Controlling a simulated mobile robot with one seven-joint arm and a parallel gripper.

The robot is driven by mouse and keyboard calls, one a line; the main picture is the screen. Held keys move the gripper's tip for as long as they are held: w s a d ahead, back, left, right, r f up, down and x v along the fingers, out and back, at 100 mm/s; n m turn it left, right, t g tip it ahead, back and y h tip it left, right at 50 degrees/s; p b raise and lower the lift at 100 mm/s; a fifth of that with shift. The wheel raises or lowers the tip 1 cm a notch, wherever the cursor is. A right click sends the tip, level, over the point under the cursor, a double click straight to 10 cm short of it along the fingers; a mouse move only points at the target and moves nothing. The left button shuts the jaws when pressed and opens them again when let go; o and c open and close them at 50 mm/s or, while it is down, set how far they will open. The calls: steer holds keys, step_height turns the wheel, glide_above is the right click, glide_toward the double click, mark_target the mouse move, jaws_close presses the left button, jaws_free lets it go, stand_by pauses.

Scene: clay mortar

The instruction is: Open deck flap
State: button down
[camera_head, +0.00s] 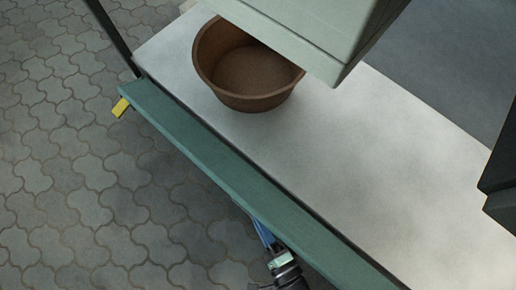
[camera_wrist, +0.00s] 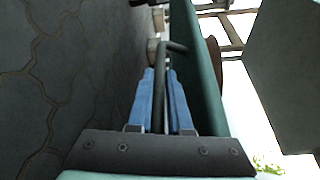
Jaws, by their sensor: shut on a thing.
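The deck flap (camera_head: 230,180) is a long green panel along the near edge of the pale deck, running from upper left to lower right in the head view. In the wrist view the flap (camera_wrist: 198,90) stands just right of my gripper, with a dark bar handle (camera_wrist: 173,46) on its outer side. My gripper (camera_head: 260,229) reaches up to the flap's outer side from below, its tips partly hidden by the flap. In the wrist view my gripper's blue fingers (camera_wrist: 161,80) are shut around the bar of the handle.
A brown clay bowl (camera_head: 252,103) stands on the pale deck (camera_head: 390,180) behind the flap. A grey-green box-like body (camera_head: 310,25) overhangs the bowl. A yellow piece (camera_head: 120,107) sticks out at the flap's far left end. Bare paved floor (camera_head: 70,180) lies left of the flap.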

steer(key=shift+w+d+f+n+t+b, duration=0.15)
steer(key=shift+f+n+t+b, duration=0.35)
steer(key=shift+f+n+b, duration=0.5)
steer(key=shift+r, duration=0.25)
steer(key=c, duration=0.8)
jaws_free()
steer(key=shift+c, duration=0.2)
steer(key=p+v, duration=0.2)
steer(key=v, duration=1)
steer(key=shift+s+d, duration=0.25)
steer(key=shift+s, duration=0.1)
steer(key=shift+c, duration=0.2)
